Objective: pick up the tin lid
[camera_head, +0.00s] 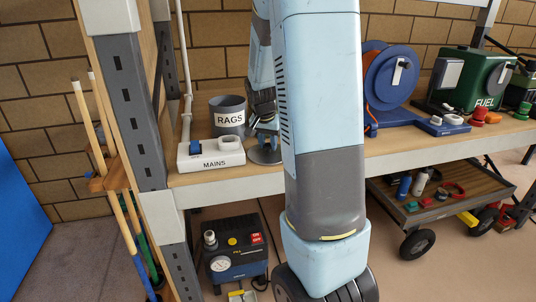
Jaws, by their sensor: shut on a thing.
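The tin lid (266,155) is a grey, round, flat disc at shelf height, right of the white MAINS box. My gripper (265,140) is directly above it, with its fingers pointing down, and is shut on the lid. My own arm hides the lid's right side. I cannot tell whether the lid touches the shelf or is just clear of it.
The wooden shelf (420,142) holds the MAINS box (211,153), the grey RAGS tin (228,115), a blue hose reel (390,80) and a green FUEL can (472,82). A grey shelf post (133,110) stands at left. Below are a compressor (235,250) and a trolley (440,205).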

